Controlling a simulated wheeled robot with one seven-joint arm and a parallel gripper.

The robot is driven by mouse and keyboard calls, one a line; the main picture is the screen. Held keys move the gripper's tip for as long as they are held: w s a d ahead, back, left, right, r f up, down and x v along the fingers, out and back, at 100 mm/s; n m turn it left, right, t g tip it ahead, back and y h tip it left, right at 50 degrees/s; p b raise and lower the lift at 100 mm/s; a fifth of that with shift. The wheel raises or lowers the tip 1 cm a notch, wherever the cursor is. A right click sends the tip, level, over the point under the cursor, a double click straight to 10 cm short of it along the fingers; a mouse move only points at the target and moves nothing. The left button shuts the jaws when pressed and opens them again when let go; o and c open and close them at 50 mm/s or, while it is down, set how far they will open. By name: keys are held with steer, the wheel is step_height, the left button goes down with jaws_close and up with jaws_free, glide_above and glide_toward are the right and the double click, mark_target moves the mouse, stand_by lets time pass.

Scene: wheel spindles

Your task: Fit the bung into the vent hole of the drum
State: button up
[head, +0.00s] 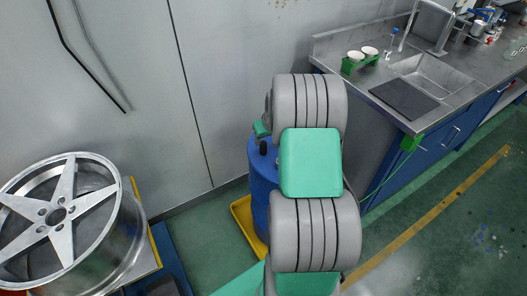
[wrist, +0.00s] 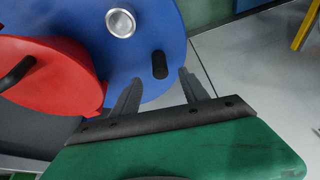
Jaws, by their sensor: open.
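The blue drum (head: 262,180) stands behind my arm, which hides much of it. Its blue top (wrist: 75,20) fills the upper left of the wrist view. A black cylindrical bung (wrist: 159,65) stands on the drum top near its edge. A bright round metal fitting (wrist: 120,23) sits further in on the top; I cannot tell whether it is the vent hole. My gripper (wrist: 160,77) is open and empty. The bung shows between its two fingertips, apparently beyond them, with gaps on both sides. In the head view my gripper is mostly hidden behind my arm.
A red object with a black handle (wrist: 60,75) lies over the drum top at left. A yellow tray (head: 243,225) is under the drum. A steel sink bench (head: 420,80) stands at right, a wheel rim (head: 60,215) at left. A grey wall is close behind.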

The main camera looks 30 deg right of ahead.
mark_target(264, 144)
steer(key=p+x, duration=0.1)
steer(key=x, duration=0.6)
steer(key=shift+w+f, duration=0.2)
steer(key=shift+f, duration=0.15)
steer(key=shift+c, duration=0.2)
steer(key=shift+r, duration=0.1)
jaws_close()
